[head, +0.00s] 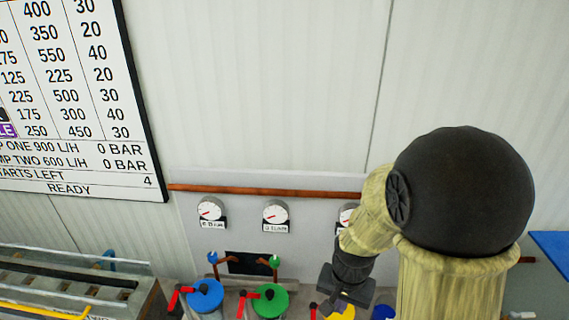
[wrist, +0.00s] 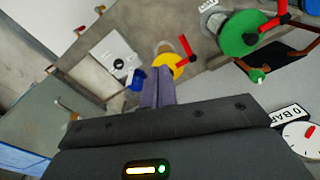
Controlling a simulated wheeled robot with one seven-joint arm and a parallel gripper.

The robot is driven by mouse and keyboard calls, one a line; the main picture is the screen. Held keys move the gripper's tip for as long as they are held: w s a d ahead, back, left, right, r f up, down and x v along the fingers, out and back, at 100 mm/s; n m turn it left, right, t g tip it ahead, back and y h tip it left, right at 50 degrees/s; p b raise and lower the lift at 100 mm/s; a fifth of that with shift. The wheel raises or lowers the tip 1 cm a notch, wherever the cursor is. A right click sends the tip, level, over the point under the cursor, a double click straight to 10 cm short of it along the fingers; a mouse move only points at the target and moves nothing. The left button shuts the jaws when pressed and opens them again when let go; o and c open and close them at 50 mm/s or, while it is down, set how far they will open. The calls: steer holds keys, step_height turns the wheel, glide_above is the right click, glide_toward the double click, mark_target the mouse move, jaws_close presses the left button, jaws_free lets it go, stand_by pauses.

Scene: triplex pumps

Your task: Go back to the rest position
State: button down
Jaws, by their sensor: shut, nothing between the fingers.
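My gripper (head: 345,296) is at the lower right of the head view, above the yellow valve wheel (head: 342,313). In the wrist view my gripper's fingers (wrist: 158,88) are together with nothing between them. They point toward the yellow wheel (wrist: 168,66) and a blue knob (wrist: 136,79); I cannot tell whether they touch either. My arm comes in from the right in the head view and partly hides the yellow wheel and the rightmost gauge (head: 346,215).
A blue wheel (head: 206,294) and a green wheel (head: 269,301), with red handles, stand left of my gripper. Gauges (head: 210,210) and a copper pipe (head: 265,190) line the wall. A sign board (head: 70,100) hangs upper left. A metal rack (head: 75,285) stands lower left.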

steer(key=s+d+r+n+t, duration=0.1)
steer(key=n, duration=0.1)
steer(key=s+d+r+n+t+b, duration=0.1)
steer(key=n, duration=0.1)
steer(key=shift+s+d+r+n, duration=0.4)
stand_by(0.9)
